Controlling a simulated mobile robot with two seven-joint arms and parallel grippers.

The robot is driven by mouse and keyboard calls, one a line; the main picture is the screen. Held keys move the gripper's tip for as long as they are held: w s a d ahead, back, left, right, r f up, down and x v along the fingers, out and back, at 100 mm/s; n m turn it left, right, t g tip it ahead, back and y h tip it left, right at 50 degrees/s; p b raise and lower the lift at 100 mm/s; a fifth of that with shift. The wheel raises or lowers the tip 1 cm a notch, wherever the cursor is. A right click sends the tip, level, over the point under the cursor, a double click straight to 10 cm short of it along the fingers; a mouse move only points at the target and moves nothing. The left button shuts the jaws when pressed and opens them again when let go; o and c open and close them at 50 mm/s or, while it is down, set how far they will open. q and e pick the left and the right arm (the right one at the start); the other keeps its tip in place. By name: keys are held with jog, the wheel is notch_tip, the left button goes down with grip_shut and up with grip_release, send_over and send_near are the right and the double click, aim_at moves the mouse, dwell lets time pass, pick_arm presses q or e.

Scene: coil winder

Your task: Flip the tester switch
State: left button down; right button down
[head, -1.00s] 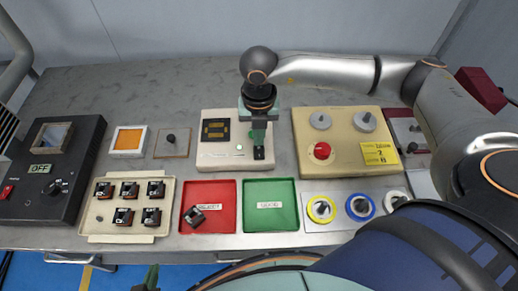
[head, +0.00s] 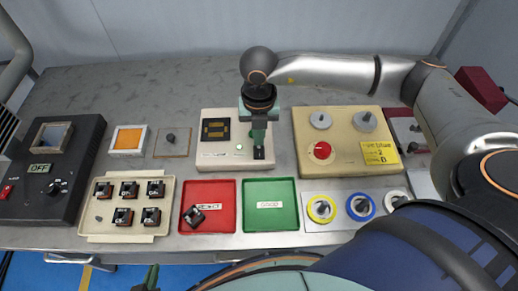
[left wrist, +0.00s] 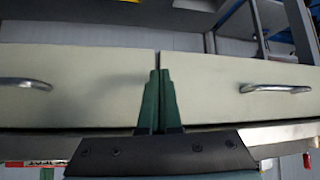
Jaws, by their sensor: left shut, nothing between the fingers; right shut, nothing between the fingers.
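A cream tester box (head: 210,160) stands at the middle of the table. It has a black socket (head: 215,130) at its back left, a small green light (head: 239,147) and a black switch plate (head: 259,154) at its front right. My right gripper (head: 259,145) points down over the switch plate, shut and empty. Its fingertips hide part of the switch, so I cannot tell the lever's position or whether they touch. My left gripper (head: 151,277) is low, in front of the table edge; in the left wrist view (left wrist: 158,80) it is shut and empty, before the drawers.
A black unit reading OFF (head: 45,180) stands at the left, near a cream tray of several dark parts (head: 92,228). A red tray (head: 222,222) holding one part and an empty green tray (head: 285,222) lie in front of the tester. A beige panel with a red button (head: 340,175) stands right.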

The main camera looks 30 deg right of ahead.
jog(key=shift+f+b, duration=0.65)
jog(key=shift+f, duration=0.15)
jog(key=shift+r, duration=0.15)
jog(key=shift+r+p, duration=2.3)
jog(key=shift+r, duration=1.1)
